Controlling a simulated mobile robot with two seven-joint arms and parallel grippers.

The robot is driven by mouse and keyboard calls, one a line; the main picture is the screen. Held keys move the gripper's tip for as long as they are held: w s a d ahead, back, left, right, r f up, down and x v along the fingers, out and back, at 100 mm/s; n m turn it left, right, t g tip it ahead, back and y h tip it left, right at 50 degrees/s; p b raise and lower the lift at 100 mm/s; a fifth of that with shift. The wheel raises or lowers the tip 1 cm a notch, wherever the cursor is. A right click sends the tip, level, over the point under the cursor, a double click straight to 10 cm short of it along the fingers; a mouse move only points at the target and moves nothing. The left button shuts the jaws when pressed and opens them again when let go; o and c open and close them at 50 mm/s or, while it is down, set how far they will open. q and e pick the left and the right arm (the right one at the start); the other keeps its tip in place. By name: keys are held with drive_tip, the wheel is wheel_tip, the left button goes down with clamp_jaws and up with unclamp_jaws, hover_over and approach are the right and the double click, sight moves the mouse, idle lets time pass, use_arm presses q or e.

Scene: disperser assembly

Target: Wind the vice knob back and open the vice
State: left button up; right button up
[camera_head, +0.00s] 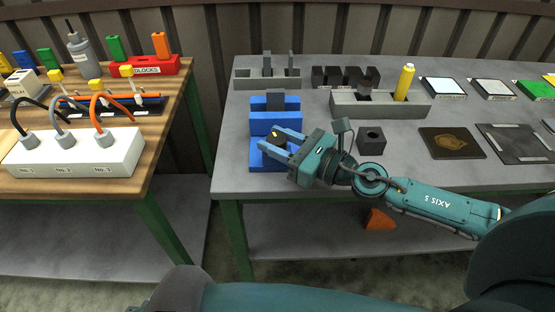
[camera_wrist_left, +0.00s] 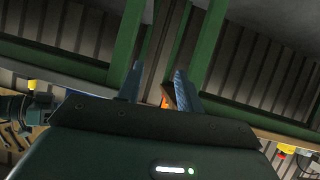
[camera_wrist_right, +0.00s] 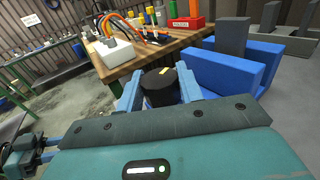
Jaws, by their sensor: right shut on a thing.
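The blue vice (camera_head: 288,122) stands at the left front of the grey table, and its jaws also show in the right wrist view (camera_wrist_right: 222,72). A dark grey plate (camera_wrist_right: 232,37) stands upright at the vice. The vice knob (camera_wrist_right: 160,88) is a black cylinder with a yellow mark on top. My right gripper (camera_wrist_right: 159,94) is shut on the knob, one finger on each side; it reaches in from the right in the head view (camera_head: 271,139). My left gripper (camera_wrist_left: 158,84) is open and empty in the left wrist view, its fingers apart, below table level.
Behind the vice stands a grey rack (camera_head: 250,80). To its right are a grey holder (camera_head: 345,104) with a yellow cylinder and a black block (camera_head: 371,141) with a hole. The wooden table (camera_head: 180,105) with a white socket box is at left, across a gap.

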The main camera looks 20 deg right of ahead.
drive_tip(key=f+n+g+y+b, duration=0.1)
drive_tip(key=b, duration=0.3)
drive_tip(key=shift+f+n+g+y, duration=0.1)
drive_tip(key=shift+n+g+y, duration=0.2)
drive_tip(key=shift+g+y, duration=0.1)
drive_tip(key=n+g+y+b, duration=0.1)
drive_tip(key=n+g+b, duration=0.1)
drive_tip(key=b, duration=0.3)
drive_tip(key=shift+r+y+b, duration=0.2)
drive_tip(key=shift+y+b, duration=0.1)
drive_tip(key=shift+y, duration=0.1)
drive_tip(key=shift+n+g+y+b, duration=0.3)
drive_tip(key=shift+g+b, duration=0.3)
drive_tip(key=shift+b, duration=0.1)
use_arm(q)
wheel_tip(320, 180, down, 6)
drive_tip(key=m+t+b, duration=0.1)
drive_tip(key=t+b, duration=0.1)
drive_tip(key=shift+a+h+b, duration=0.2)
drive_tip(key=shift+h+b, duration=0.1)
drive_tip(key=shift+b, duration=0.1)
use_arm(e)
drive_tip(key=shift+r+n+g+y, duration=0.45)
drive_tip(key=shift+n+g, duration=0.25)
drive_tip(key=shift+g, duration=0.3)
drive_tip(key=o, duration=1)
use_arm(q)
drive_tip(key=shift+f, duration=0.1)
use_arm(e)
drive_tip(key=shift+d+f, duration=0.1)
